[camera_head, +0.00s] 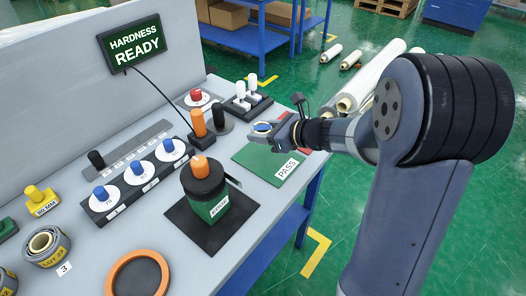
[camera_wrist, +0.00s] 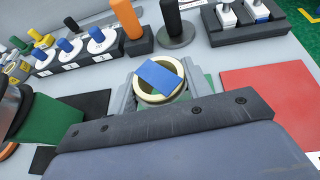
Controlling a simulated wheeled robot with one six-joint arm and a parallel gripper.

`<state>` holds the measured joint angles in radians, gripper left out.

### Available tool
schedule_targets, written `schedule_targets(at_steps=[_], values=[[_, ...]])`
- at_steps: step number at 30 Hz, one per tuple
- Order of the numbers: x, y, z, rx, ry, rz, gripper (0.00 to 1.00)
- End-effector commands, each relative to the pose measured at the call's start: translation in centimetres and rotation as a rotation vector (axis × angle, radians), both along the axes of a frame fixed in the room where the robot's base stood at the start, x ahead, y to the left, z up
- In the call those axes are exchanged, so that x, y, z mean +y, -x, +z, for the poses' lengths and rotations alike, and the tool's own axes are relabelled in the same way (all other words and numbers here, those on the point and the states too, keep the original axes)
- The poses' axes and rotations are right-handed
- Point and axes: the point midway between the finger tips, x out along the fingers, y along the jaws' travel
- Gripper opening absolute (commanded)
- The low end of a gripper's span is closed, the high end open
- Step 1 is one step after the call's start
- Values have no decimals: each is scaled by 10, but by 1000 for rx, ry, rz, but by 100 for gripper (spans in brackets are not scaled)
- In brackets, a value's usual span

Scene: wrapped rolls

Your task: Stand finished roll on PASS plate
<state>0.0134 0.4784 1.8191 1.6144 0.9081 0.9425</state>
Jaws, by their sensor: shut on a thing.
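My gripper (camera_head: 274,128) is shut on a roll (camera_wrist: 152,92), one finger on each side of it. The roll shows a cream ring at its top with a blue rectangular piece across it; its blue top also shows in the head view (camera_head: 263,127). The green PASS plate (camera_head: 258,164) lies on the bench, and the gripper is above its far part. A little green shows beside the roll in the wrist view. The roll's lower end is hidden, so I cannot tell whether it touches the plate.
A red plate (camera_wrist: 268,98) lies right of the gripper. A green device (camera_head: 210,206) with an orange knob stands nearer on a dark mat. Behind are an orange post (camera_head: 198,123), a dark post and a rack of white-topped pieces (camera_head: 247,100). A screen (camera_head: 131,46) reads HARDNESS READY.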

Motion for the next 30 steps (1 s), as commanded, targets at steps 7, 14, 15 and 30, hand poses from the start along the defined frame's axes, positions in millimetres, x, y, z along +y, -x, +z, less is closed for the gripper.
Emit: schedule_targets(at_steps=[7, 14, 15, 30], values=[[0, 0, -30, 1, -1, -2, 24], [0, 0, -60, 1, -2, -2, 24], [0, 0, -61, 0, -1, -2, 24], [0, 0, -64, -2, 0, -2, 56]])
